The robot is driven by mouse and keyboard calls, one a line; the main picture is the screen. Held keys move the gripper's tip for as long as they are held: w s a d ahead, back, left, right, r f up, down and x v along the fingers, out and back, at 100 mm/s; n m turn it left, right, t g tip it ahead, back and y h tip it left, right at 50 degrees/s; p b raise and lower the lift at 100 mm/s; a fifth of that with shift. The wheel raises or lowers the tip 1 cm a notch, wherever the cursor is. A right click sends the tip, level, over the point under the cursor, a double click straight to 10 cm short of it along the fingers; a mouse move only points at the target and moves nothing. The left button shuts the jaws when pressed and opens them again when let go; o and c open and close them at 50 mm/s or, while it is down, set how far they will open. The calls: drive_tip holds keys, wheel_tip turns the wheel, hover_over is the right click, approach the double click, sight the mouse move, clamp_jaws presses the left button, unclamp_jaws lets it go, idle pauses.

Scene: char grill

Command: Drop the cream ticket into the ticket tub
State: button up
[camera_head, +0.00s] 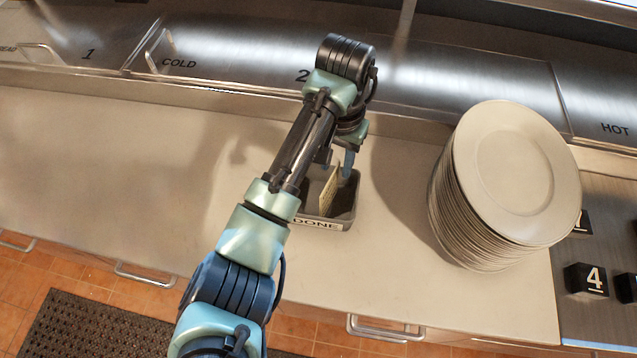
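The cream ticket (330,190) stands upright, slightly tilted, within the outline of the ticket tub. The tub (343,222) is a small dark grey open box on the counter, with a white front label reading DONE. My gripper (338,162) points down over the back of the tub, with its fingertips at the ticket's top edge. My arm hides the tub's left part and much of the gripper. I cannot tell whether the fingers pinch the ticket or stand apart from it, nor whether its lower edge touches the tub floor.
A tall stack of white plates (512,172) stands right of the tub. Steel lids marked COLD (190,55) and HOT (600,110) line the back. Black numbered blocks (586,280) sit at the far right. The counter (110,170) is clear at left.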

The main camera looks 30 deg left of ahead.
wheel_tip(320, 180, up, 9)
drive_tip(key=p, duration=0.4)
drive_tip(key=shift+r, duration=0.2)
idle(1.1)
drive_tip(key=w+d+r+m+t+h, duration=0.1)
drive_tip(key=w+d+r+m+t, duration=0.1)
drive_tip(key=w+d+r+t, duration=0.55)
drive_tip(key=w+d+r+t+h, duration=0.1)
drive_tip(key=w+d+r+t, duration=0.15)
drive_tip(key=d+r, duration=0.45)
drive_tip(key=w+d+r+t+h, duration=0.15)
drive_tip(key=r+t, duration=0.25)
drive_tip(key=r, duration=0.7)
drive_tip(key=s+d+r+t, duration=0.1)
drive_tip(key=s+r+t, duration=0.3)
drive_tip(key=r, duration=0.4)
drive_tip(key=s+r+t, duration=0.4)
drive_tip(key=r, duration=0.5)
drive_tip(key=s+a+r+n+t+y, duration=0.1)
drive_tip(key=s+a+r+t+y, duration=0.1)
drive_tip(key=s+r+t, duration=0.3)
drive_tip(key=s+r+y, duration=0.1)
drive_tip(key=s+r, duration=0.2)
drive_tip(key=s, duration=0.3)
drive_tip(key=shift+s+a+r+n, duration=0.15)
drive_tip(key=shift+s+a+n, duration=0.25)
